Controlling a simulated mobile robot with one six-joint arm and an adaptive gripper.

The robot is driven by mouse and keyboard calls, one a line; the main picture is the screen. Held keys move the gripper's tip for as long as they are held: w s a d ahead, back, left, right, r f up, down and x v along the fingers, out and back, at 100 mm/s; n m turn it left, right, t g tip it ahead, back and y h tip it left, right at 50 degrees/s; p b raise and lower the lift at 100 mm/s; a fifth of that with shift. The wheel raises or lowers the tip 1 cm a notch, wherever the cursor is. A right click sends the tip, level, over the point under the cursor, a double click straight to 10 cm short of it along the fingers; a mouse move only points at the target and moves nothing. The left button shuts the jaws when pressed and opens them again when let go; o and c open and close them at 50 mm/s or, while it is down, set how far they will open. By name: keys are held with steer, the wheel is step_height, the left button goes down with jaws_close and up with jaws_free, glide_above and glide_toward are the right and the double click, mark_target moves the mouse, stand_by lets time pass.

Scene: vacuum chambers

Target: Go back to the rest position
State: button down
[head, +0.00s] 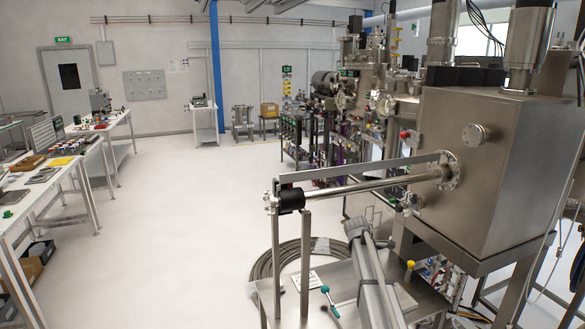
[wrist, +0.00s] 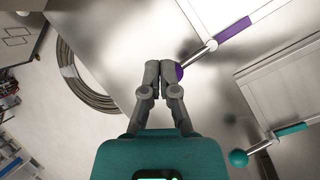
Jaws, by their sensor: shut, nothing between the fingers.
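My gripper (wrist: 159,66) shows in the wrist view with its two grey fingers together, holding nothing. A purple ball-ended handle (wrist: 235,30) lies just beyond and to the right of the fingertips; its ball is partly hidden behind them. I cannot tell whether they touch. A teal ball-ended handle (wrist: 238,158) is at the lower right, apart from the gripper. In the head view the teal handle (head: 325,290) shows low in the middle, over a metal table. I cannot make out my gripper's fingers in the head view.
A large steel chamber (head: 465,170) with a long horizontal rod (head: 365,186) stands at the right. A coiled hose (head: 262,268) lies beside the metal table; it also shows in the wrist view (wrist: 68,65). Workbenches (head: 65,165) line the left. The floor between is clear.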

steer(key=s+a+f+m+b, duration=0.1)
steer(key=s+a+m, duration=0.1)
steer(key=s, duration=0.4)
steer(key=s+a+f+m+y+b, duration=0.1)
steer(key=s+a+f+m, duration=0.1)
steer(key=s, duration=0.4)
steer(key=s+a+f+m+y, duration=0.1)
steer(key=s+a+m, duration=0.1)
steer(key=s, duration=0.4)
steer(key=shift+f+m+g+b, duration=0.3)
steer(key=shift+f+m+b, duration=0.1)
steer(key=shift+m, duration=0.1)
steer(key=s+a+f+m+y+b, duration=0.1)
steer(key=s+a+m, duration=0.2)
steer(key=s, duration=0.5)
steer(key=s+a+f+m+g+y+b, duration=0.1)
steer(key=s+a+f+m+y, duration=0.1)
steer(key=s, duration=0.7)
steer(key=shift+a+f+m+b, duration=0.15)
steer(key=shift+a+m+b, duration=0.3)
steer(key=shift+m, duration=0.75)
steer(key=c, duration=0.6)
jaws_free()
steer(key=shift+s, duration=0.2)
